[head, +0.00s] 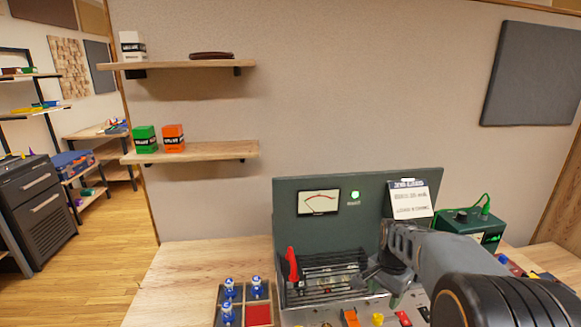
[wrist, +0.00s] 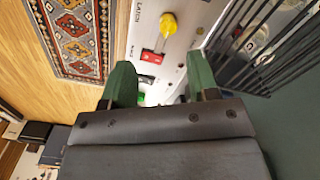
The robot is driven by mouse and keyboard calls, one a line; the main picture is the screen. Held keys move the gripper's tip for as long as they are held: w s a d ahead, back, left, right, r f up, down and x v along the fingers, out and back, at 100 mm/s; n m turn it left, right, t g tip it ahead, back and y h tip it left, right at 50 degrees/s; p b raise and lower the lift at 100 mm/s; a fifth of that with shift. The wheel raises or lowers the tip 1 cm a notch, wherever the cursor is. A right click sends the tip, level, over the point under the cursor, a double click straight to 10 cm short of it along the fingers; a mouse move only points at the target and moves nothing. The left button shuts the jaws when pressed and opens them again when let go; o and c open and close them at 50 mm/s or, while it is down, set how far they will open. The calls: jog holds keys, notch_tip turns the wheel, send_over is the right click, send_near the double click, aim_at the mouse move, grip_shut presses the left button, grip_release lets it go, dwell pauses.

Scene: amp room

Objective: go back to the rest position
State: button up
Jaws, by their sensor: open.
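My gripper (head: 366,281) is above the front of the dark green test set (head: 358,235), at the right side of its black-barred grille (head: 325,272). In the wrist view my gripper (wrist: 160,84) shows two green fingers spread apart with nothing held between them. Beyond the fingers lies the light control panel (wrist: 185,45) with a yellow knob (wrist: 169,24) and a red switch (wrist: 152,56). My forearm hides part of the panel's right side in the head view.
A red lever (head: 292,265) stands up left of the grille. A tray (head: 219,311) with blue-and-white tubes is at its left. A green box (head: 467,227) with a cable stands behind my arm. Wall shelves (head: 190,151) hang left. Open bench lies between tray and shelves.

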jog(key=s+a+r+n+t, duration=0.1)
jog(key=s+a+r+n, duration=0.1)
jog(key=s+a+n, duration=0.2)
jog(key=s+a+r+n+t+p, duration=0.1)
jog(key=s+a+r+n+t, duration=0.1)
jog(key=s+n, duration=0.5)
jog(key=s+a+r, duration=0.1)
jog(key=s+a, duration=0.1)
jog(key=s, duration=0.1)
jog(key=shift+s+a+t, duration=0.25)
jog(key=shift+a+t, duration=0.05)
jog(key=shift+c, duration=0.5)
